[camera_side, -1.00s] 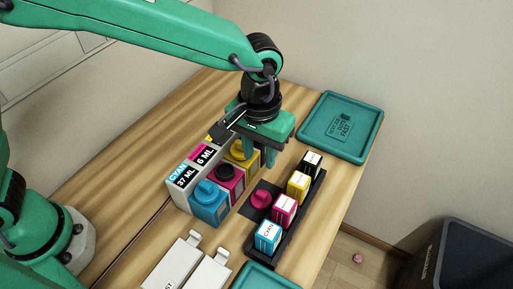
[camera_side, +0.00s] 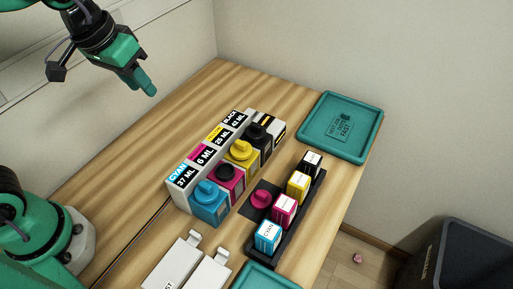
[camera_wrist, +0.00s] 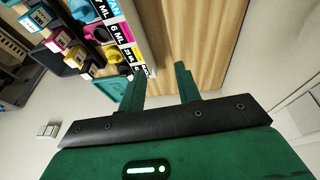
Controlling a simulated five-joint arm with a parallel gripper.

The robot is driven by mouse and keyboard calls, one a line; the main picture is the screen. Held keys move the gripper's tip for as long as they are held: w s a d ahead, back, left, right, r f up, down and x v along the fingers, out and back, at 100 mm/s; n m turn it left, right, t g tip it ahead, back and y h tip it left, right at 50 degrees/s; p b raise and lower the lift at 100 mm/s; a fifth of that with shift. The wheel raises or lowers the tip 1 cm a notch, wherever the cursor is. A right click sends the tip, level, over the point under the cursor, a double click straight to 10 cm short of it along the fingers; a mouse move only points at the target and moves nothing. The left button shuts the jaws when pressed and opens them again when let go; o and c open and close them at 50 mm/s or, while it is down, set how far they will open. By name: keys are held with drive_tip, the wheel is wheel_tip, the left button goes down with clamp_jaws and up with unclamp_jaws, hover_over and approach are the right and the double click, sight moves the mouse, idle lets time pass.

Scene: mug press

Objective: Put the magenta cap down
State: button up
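The magenta cap (camera_side: 261,198) sits on the dark pad of the black rack, beside the magenta bottle (camera_side: 284,209). The magenta tank (camera_side: 227,180) shows a bare black neck on top. My gripper (camera_side: 149,89) is high at the upper left in the side view, well away from the cap and tanks. In the wrist view my gripper (camera_wrist: 161,68) has its two green fingers apart with nothing between them.
The cyan (camera_side: 209,200), yellow (camera_side: 242,155) and black (camera_side: 259,137) tanks wear their caps. A black rack (camera_side: 319,188) holds several small bottles. A teal tray (camera_side: 362,107) lies at the back right. A small pink object (camera_side: 357,258) lies on the floor.

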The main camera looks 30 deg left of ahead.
drive_tip(key=s+a+t+y, duration=0.1)
drive_tip(key=s+a+t, duration=0.1)
drive_tip(key=s+a, duration=0.5)
drive_tip(key=shift+a+f, duration=0.3)
